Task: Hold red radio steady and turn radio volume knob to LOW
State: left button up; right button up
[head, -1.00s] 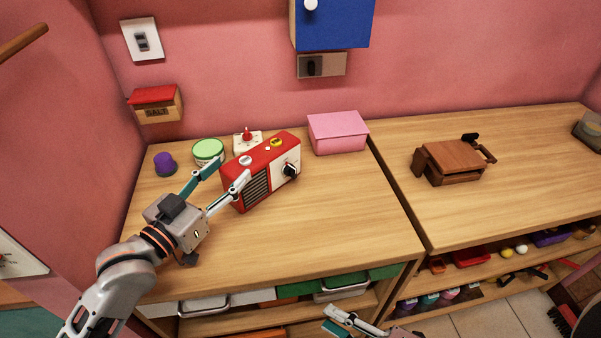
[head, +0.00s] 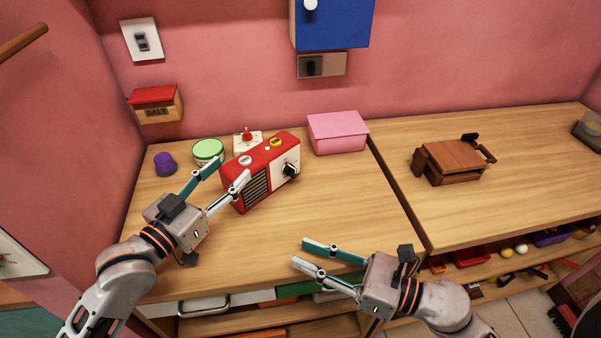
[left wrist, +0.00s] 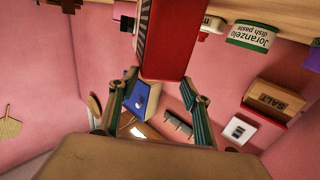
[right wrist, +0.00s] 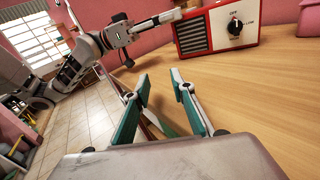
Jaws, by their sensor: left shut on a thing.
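The red radio (head: 262,170) stands upright on the left counter, with a cream front panel and dark speaker grille. Its black volume knob (head: 289,170) is on the front panel. In the right wrist view the knob (right wrist: 235,27) has OFF printed above it and LOW to its right; I cannot tell where its pointer sits. My left gripper (head: 232,172) is shut on the radio's left end, one finger at the back and one at the front. The left wrist view shows the radio (left wrist: 168,45) between the fingers. My right gripper (head: 308,254) is open and empty near the counter's front edge, apart from the radio.
Behind the radio are a white timer with a red knob (head: 247,141), a green-lidded tub (head: 208,150) and a purple-topped item (head: 165,163). A pink box (head: 338,134) stands to the right. The counter (head: 350,205) between radio and right gripper is clear.

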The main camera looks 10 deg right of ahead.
aim_at(295, 170)
jog(key=w+d+r+t+h, duration=0.1)
jog(key=w+d, duration=0.1)
jog(key=w, duration=0.1)
jog(key=w+d+r+m+t+h, duration=0.1)
jog(key=w+d, duration=0.2)
jog(key=w+d+r+m+t+h, duration=0.1)
jog(key=w+d+t, duration=0.1)
jog(key=w+d, duration=0.1)
jog(key=shift+w+h, duration=0.15)
jog(key=shift+h, duration=0.25)
jog(key=shift+w+d+r+m, duration=0.1)
jog(key=shift+w+m, duration=0.2)
jog(key=x, duration=1.1)
jog(key=shift+w, duration=0.35)
grip_shut()
